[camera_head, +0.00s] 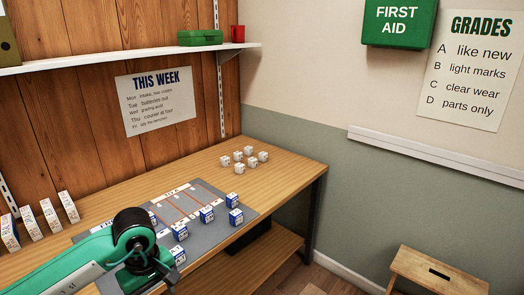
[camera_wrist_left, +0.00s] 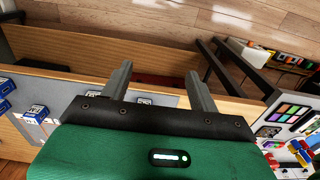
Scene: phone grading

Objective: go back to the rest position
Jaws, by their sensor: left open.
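My left arm (camera_head: 75,262) comes in from the left in the head view and reaches over the near edge of the grey mat (camera_head: 215,222). My left gripper (camera_wrist_left: 160,82) shows in the left wrist view with its two fingers spread apart and nothing between them. In the head view its fingers are mostly hidden by the wrist. My right gripper is in neither view.
Several blue-and-white boxes (camera_head: 207,214) stand on the mat near my left wrist. Several white cubes (camera_head: 252,162) sit at the wooden table's (camera_head: 290,172) far right. White upright boxes (camera_head: 49,213) stand at left. A stool (camera_head: 440,268) is on the floor.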

